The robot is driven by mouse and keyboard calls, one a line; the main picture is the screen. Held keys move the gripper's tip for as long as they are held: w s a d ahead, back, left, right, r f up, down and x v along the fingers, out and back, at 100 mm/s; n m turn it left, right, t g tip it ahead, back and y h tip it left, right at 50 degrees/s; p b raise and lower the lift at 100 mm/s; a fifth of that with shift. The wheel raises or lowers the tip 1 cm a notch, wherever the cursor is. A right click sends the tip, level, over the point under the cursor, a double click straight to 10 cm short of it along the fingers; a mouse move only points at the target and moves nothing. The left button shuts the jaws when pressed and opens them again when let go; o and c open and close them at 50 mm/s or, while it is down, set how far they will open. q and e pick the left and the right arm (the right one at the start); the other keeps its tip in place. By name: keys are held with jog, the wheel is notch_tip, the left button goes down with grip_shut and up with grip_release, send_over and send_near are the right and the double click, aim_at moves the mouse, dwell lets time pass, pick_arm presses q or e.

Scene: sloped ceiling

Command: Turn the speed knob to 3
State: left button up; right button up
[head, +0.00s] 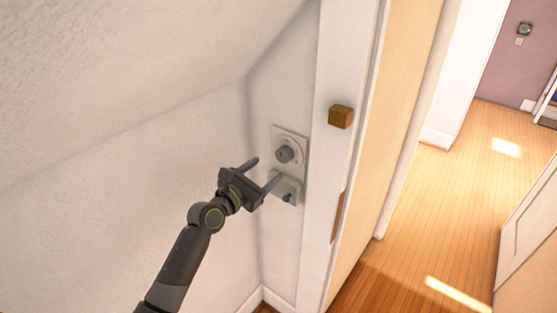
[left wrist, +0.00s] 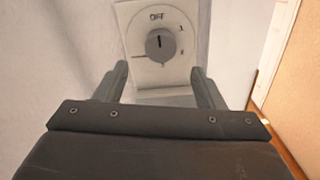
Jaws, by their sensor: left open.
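The speed knob (head: 285,154) is a grey round knob on a pale wall plate (head: 291,135) beside the door frame. In the left wrist view the knob (left wrist: 160,45) has a dark pointer mark directed up toward "OFF", with further marks around its right side, too small to read surely. My left gripper (head: 261,171) is open and empty, with its fingers pointing toward the plate. In the left wrist view its two fingers (left wrist: 162,82) stand apart below and to either side of the knob, not touching it. My right gripper is not in view.
A second small plate (head: 286,190) with a dark knob or switch sits just below. A brown wooden block (head: 340,117) sticks out from the white door frame at right. The sloped ceiling closes in from the upper left. Open wooden floor (head: 458,185) lies beyond the doorway.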

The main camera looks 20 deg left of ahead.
aim_at(281, 159)
pick_arm(q)
jog(key=x, duration=0.6)
jog(key=shift+w+d, duration=0.1)
jog(key=shift+w, duration=0.3)
jog(key=c, duration=1)
jog(key=shift+m, duration=0.3)
